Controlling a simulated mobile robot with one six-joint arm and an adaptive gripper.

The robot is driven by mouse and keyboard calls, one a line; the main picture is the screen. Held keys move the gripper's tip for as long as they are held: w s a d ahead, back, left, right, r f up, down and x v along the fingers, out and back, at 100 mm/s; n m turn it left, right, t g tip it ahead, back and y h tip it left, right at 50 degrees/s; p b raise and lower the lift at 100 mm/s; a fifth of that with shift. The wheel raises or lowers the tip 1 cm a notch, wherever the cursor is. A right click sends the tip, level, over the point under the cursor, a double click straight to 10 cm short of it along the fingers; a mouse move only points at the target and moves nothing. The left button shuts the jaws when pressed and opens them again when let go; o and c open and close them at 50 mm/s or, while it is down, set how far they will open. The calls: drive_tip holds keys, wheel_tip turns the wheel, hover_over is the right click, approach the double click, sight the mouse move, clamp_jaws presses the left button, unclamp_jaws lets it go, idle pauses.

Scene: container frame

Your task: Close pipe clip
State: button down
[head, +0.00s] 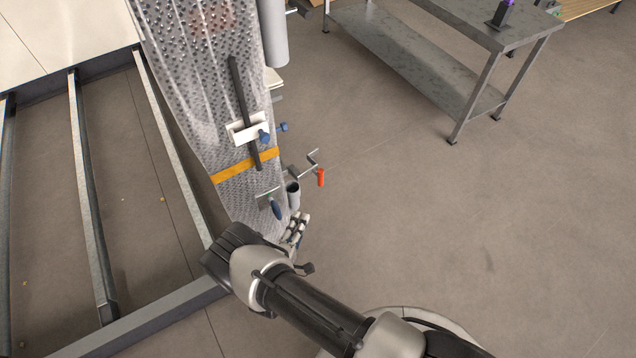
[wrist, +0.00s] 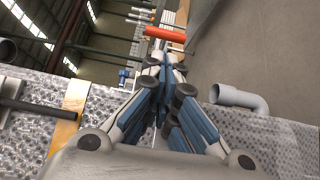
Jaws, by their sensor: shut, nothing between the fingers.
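A thin metal lever with an orange-red handle (head: 321,177) sticks out from the right side of the bubble-wrapped frame; it may be the pipe clip. The handle also shows in the wrist view (wrist: 165,34), lying crosswise just beyond my fingertips. My gripper (head: 300,222) is shut and empty, below the handle in the head view. In the wrist view its fingers (wrist: 166,62) point toward the handle, and a gap between them cannot be judged. A short grey pipe (head: 293,195) stands between gripper and lever. Whether the clip is open or shut cannot be told.
The bubble-wrapped panel (head: 190,90) carries an orange strap (head: 243,166), a dark bar (head: 239,90) and a white bracket with blue knobs (head: 246,129). A grey elbow pipe (wrist: 240,97) is right of my fingers. A metal table (head: 420,60) stands behind; floor at right is clear.

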drive_tip(key=b, duration=0.3)
approach(313, 169)
drive_tip(key=shift+y, duration=0.3)
drive_tip(key=w+d, duration=0.3)
drive_tip(key=shift+f, duration=0.25)
